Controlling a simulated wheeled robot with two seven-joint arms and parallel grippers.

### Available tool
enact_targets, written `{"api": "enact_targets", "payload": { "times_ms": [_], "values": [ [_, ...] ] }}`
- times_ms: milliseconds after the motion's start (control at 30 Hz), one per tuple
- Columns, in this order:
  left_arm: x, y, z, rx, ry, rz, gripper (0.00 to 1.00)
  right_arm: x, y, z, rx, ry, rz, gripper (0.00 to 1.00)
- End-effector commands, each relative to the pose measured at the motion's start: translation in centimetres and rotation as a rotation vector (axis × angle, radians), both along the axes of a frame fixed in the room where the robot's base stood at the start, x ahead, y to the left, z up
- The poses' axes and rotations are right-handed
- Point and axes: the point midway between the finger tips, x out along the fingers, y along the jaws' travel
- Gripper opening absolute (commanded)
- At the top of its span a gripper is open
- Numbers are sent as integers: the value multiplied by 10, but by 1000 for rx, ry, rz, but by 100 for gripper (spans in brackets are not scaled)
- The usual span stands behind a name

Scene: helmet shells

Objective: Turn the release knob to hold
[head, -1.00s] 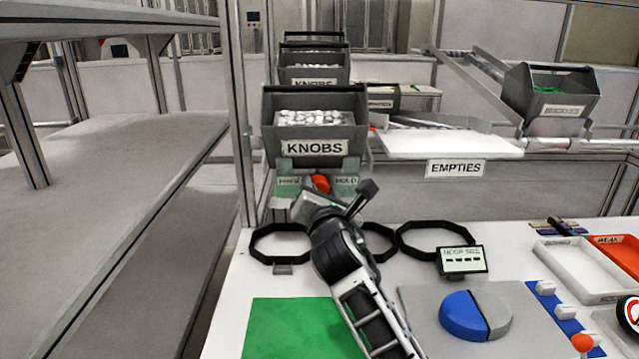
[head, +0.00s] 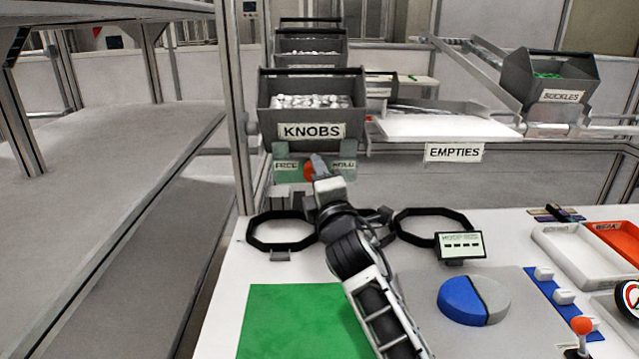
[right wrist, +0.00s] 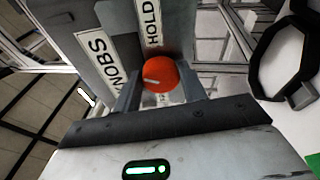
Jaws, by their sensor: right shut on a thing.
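The orange-red release knob (head: 309,173) sits on a green plate (head: 283,165) below the KNOBS bin, between a FREE label on the left and a HOLD label (head: 343,164) on the right. My right gripper (head: 318,167) reaches up to the plate and is shut on the knob. In the right wrist view the knob (right wrist: 161,73) lies between the two fingers, with a short white mark on its face. The HOLD label (right wrist: 153,22) stands above it there; the mark does not clearly point at it. The other label is mostly hidden. My left gripper is not in view.
The KNOBS bin (head: 311,110) stands just above the plate. Dark octagonal hoops (head: 281,245) lie on the white table below. A small display (head: 460,246), a blue and grey disc (head: 474,301) and trays are to the right. A green mat (head: 292,322) lies in front.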

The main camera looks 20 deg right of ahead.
Motion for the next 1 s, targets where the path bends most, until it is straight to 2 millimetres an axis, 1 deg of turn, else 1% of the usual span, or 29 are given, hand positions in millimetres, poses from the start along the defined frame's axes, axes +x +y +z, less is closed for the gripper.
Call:
{"api": "enact_targets", "payload": {
  "times_ms": [33, 100, 400, 633, 1000],
  "values": [
    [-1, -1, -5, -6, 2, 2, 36, 0, 0, -4, 39, -10, 7, 19],
    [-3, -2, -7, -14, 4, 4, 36, 0, 0, -4, 89, -23, 18, 19],
    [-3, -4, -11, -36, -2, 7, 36, 1, 0, -4, 246, -68, 51, 19],
    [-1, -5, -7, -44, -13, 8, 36, 1, 0, -4, 298, -84, 62, 19],
    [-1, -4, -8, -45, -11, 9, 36, 1, 0, -3, 310, -87, 65, 19]
  ]
}}
